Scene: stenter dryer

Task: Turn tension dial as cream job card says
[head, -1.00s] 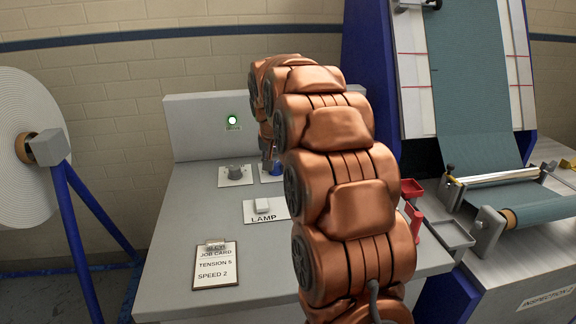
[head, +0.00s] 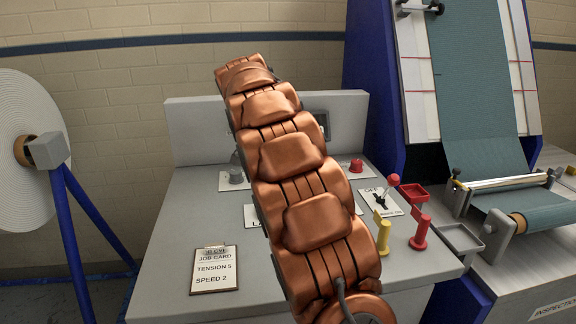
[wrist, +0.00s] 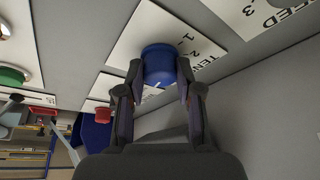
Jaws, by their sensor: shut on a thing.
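The job card (head: 215,268) lies on a clipboard at the front left of the grey console in the head view and reads "TENSION 5, SPEED 2". The blue tension dial (wrist: 159,64) sits on a white plate (wrist: 125,45) with numbers in the wrist view; 1 and 2 are readable. My gripper (wrist: 158,80) is shut on the blue dial, one finger on each side. The dial's pointer and exact setting cannot be made out. In the head view my arm hides the gripper and the dial.
A grey knob (head: 236,172) stands left of my arm. In the wrist view a "SPEED" plate (wrist: 255,12) adjoins.

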